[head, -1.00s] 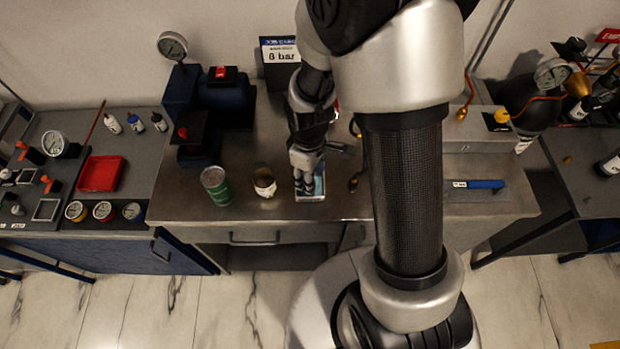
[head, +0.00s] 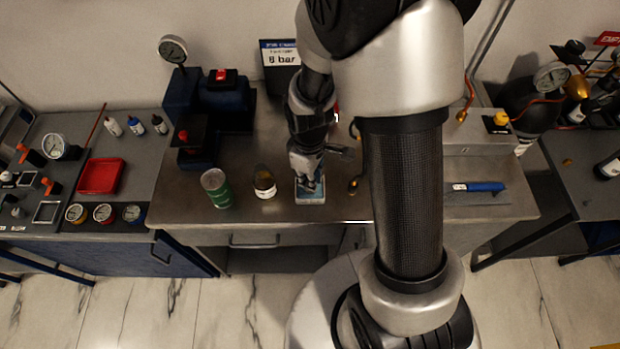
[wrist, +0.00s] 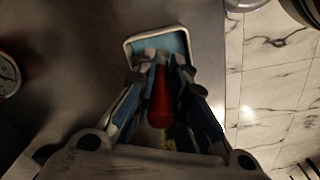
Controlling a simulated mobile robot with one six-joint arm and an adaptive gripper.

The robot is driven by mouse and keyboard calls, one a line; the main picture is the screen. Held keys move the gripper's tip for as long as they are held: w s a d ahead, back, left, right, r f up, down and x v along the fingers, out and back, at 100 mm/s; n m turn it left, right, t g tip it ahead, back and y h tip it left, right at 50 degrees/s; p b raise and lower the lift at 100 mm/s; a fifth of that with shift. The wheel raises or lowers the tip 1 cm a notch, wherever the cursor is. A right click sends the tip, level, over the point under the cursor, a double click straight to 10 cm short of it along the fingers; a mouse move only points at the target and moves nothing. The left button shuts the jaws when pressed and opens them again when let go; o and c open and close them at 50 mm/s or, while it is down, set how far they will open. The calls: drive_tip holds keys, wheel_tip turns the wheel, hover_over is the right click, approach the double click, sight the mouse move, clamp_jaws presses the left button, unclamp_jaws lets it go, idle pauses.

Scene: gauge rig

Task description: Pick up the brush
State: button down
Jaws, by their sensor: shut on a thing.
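My gripper (head: 309,185) is at the front of the steel bench, over a small light-rimmed blue tray (head: 310,198). In the wrist view my gripper (wrist: 162,62) has its fingers closed around a slim red handle, which I take to be the brush (wrist: 160,100). The handle lies between the fingers and points back toward the palm. The brush's far end is hidden by the fingertips. The tray (wrist: 133,48) shows just beyond the fingertips, and I cannot tell whether the brush touches it. In the head view the brush is hidden by the gripper.
A blue-handled tool (head: 478,187) lies at the bench's right. A red tray (head: 101,176) is on the left table. My arm hides part of the bench.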

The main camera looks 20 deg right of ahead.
drive_tip(key=shift+r, duration=0.1)
wheel_tip(320, 180, up, 20)
drive_tip(key=p, duration=0.6)
idle(1.4)
